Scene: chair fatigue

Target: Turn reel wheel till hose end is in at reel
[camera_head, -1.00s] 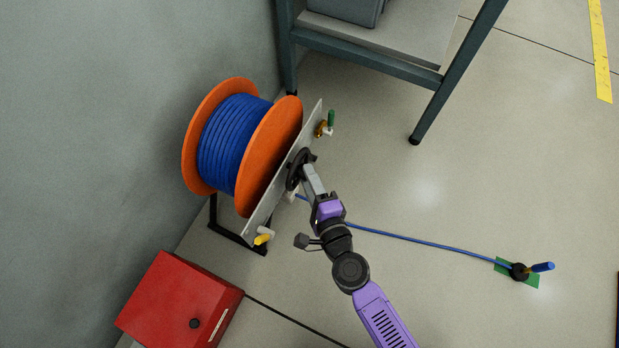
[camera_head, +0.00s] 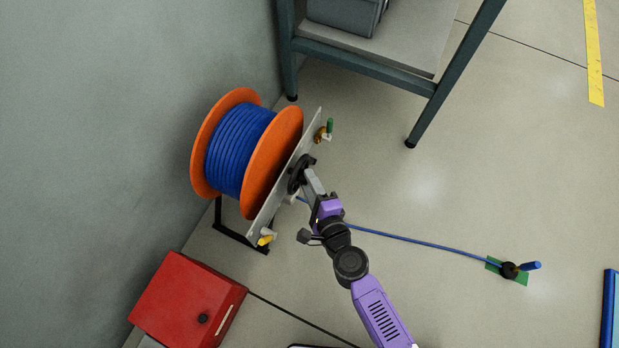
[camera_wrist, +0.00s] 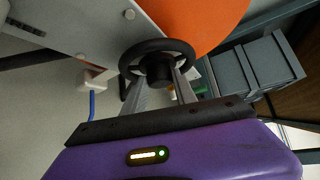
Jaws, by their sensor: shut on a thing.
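The hose reel has orange flanges (camera_head: 272,163) and is wound with blue hose (camera_head: 236,150). A grey plate (camera_head: 262,222) stands at its right side and carries the black reel wheel (camera_head: 297,174). My gripper (camera_head: 308,179) is at the wheel; in the wrist view my gripper's fingers (camera_wrist: 160,92) are shut on the hub of the black reel wheel (camera_wrist: 158,48). The free blue hose (camera_head: 415,242) runs out right from a white guide near the plate. Its hose end (camera_head: 512,270), black with a blue handle, lies on a green floor patch (camera_head: 493,264).
A green-handled valve (camera_head: 329,128) and a yellow-handled valve (camera_head: 265,239) stick out from the plate. A red box (camera_head: 186,300) stands at lower left by the wall. A steel-legged table (camera_head: 370,66) stands behind. The floor at right is mostly clear.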

